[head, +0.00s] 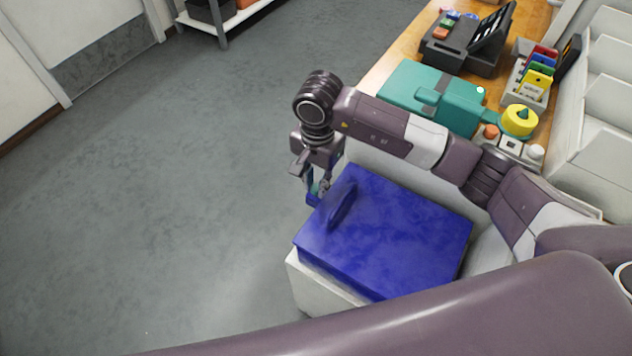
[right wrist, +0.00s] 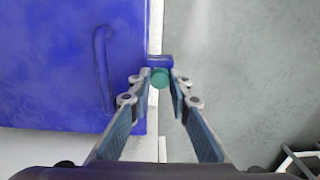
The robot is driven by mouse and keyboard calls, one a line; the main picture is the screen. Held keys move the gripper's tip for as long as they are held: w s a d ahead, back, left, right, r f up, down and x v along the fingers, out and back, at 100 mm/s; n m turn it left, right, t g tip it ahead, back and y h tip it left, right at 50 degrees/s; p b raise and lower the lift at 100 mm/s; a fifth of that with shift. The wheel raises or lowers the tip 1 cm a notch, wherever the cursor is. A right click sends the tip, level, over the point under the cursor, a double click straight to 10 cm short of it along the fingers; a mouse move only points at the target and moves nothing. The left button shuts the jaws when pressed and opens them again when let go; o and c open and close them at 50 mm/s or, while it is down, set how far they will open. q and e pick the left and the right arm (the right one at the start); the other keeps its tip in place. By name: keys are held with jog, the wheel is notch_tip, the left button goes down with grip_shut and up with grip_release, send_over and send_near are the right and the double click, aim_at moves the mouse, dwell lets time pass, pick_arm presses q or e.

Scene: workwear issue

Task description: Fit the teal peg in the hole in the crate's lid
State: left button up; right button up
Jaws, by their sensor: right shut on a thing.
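The crate (head: 318,285) is pale, with a blue lid (head: 400,235) that has a raised handle (head: 342,206). A small blue tab (head: 312,200) juts from the lid's far left edge; the tab also shows in the right wrist view (right wrist: 158,60). My right gripper (head: 317,186) is over this tab, pointing down. It is shut on the teal peg (right wrist: 160,78), whose round end shows between the fingertips beside the tab. The hole is hidden, and I cannot tell whether the peg is above it or partly in it. My left gripper is out of view.
A wooden counter (head: 408,48) at the back right holds a teal case (head: 420,92), a dark terminal (head: 465,50), a tray of coloured cards (head: 530,80) and a yellow round object (head: 519,121). The grey floor (head: 170,200) left of the crate is clear.

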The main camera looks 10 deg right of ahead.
jog(key=shift+f+b, duration=0.4)
dwell(0.4)
jog(key=o, duration=0.8)
jog(key=shift+r+p, duration=2.3)
jog(key=shift+r, duration=2.2)
